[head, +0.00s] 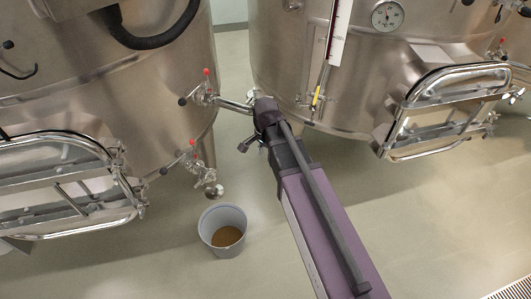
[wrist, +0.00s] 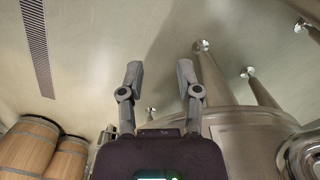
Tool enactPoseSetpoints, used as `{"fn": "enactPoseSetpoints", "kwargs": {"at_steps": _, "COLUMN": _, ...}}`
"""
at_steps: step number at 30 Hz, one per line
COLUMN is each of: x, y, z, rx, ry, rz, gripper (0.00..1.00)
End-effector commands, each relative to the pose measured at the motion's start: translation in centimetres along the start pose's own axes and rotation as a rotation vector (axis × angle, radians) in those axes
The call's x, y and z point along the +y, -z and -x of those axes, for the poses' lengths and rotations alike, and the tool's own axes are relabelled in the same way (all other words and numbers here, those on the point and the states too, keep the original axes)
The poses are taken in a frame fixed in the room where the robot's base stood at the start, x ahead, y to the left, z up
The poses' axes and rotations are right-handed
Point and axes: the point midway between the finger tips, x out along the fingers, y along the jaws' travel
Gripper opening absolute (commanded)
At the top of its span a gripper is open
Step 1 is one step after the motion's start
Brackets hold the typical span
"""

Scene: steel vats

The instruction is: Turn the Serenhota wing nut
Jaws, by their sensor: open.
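Two steel vats stand side by side in the head view, a left vat (head: 165,85) and a right vat (head: 300,55). Each has a hatch, the left hatch (head: 65,178) and the right hatch (head: 448,105), with small metal fastenings at the edges. No Serenhota name is readable, and I cannot pick out the wing nut for certain. My gripper (wrist: 160,72) is open and empty in the wrist view, its two fingers apart over bare floor. In the head view my arm reaches between the vats, and its dark end largely hides the gripper.
Red-tipped valves (head: 206,92) project from the left vat near my arm. A grey bucket (head: 223,228) with brown contents stands on the floor below. Wooden barrels (wrist: 28,145) and a floor drain (wrist: 37,40) show in the wrist view.

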Motion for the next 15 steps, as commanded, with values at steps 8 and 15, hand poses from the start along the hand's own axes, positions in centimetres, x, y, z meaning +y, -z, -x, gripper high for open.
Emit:
{"fn": "enactPoseSetpoints", "kwargs": {"at_steps": 8, "x": 0.1, "y": 0.0, "z": 0.0, "rx": 0.000, "ry": 0.000, "rz": 0.002, "gripper": 0.44}}
{"fn": "enactPoseSetpoints", "kwargs": {"at_steps": 15, "x": 1.6, "y": 0.7, "z": 0.0, "rx": 0.000, "ry": 0.000, "rz": 0.065, "gripper": 0.44}}
